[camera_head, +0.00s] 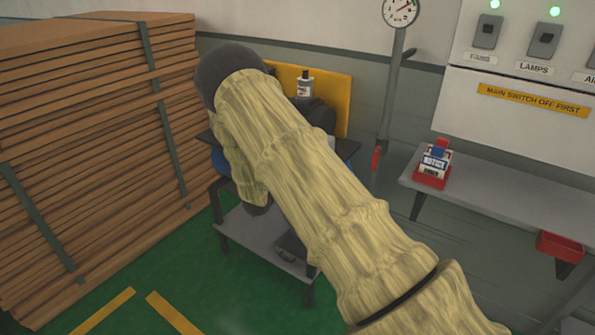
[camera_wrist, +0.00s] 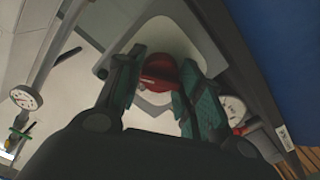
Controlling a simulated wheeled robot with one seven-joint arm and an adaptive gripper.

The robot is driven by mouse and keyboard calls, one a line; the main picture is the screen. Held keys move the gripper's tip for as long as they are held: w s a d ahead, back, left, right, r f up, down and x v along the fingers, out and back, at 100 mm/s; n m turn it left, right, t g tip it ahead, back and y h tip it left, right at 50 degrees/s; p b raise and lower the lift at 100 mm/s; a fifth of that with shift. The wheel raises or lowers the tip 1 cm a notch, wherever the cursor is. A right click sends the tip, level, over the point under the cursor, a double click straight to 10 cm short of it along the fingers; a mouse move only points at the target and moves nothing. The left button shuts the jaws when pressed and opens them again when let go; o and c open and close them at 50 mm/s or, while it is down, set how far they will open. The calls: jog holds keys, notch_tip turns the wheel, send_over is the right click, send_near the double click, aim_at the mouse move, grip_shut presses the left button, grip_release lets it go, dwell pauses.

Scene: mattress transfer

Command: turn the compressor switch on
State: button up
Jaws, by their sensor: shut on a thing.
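In the wrist view a red knob (camera_wrist: 158,70) sits on a pale grey housing (camera_wrist: 205,42); it looks like the compressor switch. The two dark green fingers of my gripper (camera_wrist: 160,76) stand on either side of the knob and are shut on it. Which position the knob is turned to cannot be told. In the head view my covered arm hides my gripper and the knob. Only bits of blue show behind the arm, and a large blue surface (camera_wrist: 285,40) fills the wrist view's right corner.
A low dark table (camera_head: 262,240) stands behind my arm, with a bottle (camera_head: 304,84) and a yellow panel (camera_head: 335,95) above. Stacked boards (camera_head: 90,150) rise on the left. A round gauge (camera_head: 400,10) stands on a pipe.

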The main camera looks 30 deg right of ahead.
dwell(0.4)
jog(key=o, duration=1)
jog(key=shift+d, duration=0.1)
jog(key=v, duration=1.2)
jog(key=shift+w, duration=0.1)
